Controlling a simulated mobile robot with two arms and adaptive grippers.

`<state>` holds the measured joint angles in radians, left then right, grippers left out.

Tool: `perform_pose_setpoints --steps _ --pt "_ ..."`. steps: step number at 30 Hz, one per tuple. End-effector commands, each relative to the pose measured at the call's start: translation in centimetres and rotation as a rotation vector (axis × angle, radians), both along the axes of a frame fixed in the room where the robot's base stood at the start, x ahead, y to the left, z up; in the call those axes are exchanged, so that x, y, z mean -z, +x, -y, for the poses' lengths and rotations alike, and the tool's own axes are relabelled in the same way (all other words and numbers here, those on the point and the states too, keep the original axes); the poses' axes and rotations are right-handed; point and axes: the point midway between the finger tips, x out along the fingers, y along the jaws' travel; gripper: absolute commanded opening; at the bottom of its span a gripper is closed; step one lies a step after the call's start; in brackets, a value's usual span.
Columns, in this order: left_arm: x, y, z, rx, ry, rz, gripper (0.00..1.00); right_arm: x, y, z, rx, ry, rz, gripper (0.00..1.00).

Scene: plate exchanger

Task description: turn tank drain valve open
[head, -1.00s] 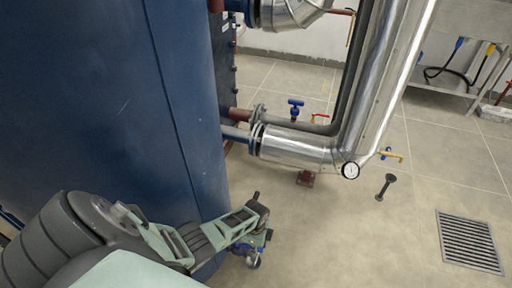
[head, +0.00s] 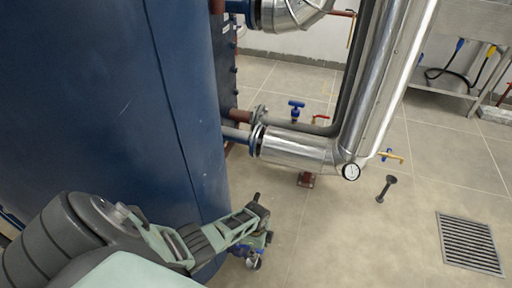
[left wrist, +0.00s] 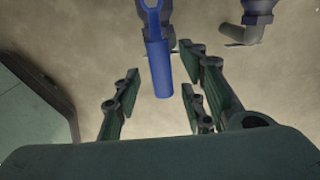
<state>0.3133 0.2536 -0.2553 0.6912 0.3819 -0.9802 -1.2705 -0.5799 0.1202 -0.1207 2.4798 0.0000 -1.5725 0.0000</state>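The tank drain valve (head: 255,262) is low at the foot of the big blue tank (head: 130,110), partly hidden behind my left gripper (head: 262,224) in the head view. Its blue lever handle (left wrist: 158,62) shows in the left wrist view, with its free end reaching between my fingers. My left gripper (left wrist: 160,97) is open, with finger pads on both sides of the lever. A gap shows on each side of the lever. My right gripper is not in view.
A floor grate (head: 470,243) is at the right. The floor before the tank is mostly clear.

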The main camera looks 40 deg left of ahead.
Motion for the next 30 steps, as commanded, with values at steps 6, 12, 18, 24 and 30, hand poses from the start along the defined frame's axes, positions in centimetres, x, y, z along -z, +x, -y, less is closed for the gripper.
perform_pose_setpoints --steps 6,12,18,24,30 --pt "-0.7 0.1 -0.1 -0.001 0.001 0.002 0.38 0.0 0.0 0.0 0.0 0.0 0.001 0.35" --pt "-2.7 0.1 -0.1 0.0 0.001 0.004 0.38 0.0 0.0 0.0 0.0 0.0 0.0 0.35" --pt "-5.5 0.1 -0.1 0.0 0.0 0.003 0.38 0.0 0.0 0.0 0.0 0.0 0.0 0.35" --pt "-8.6 0.1 -0.1 0.002 0.001 0.003 0.38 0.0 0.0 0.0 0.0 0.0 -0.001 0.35" --pt "-11.0 0.0 0.0 0.001 -0.001 0.001 0.38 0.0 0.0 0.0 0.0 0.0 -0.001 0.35"
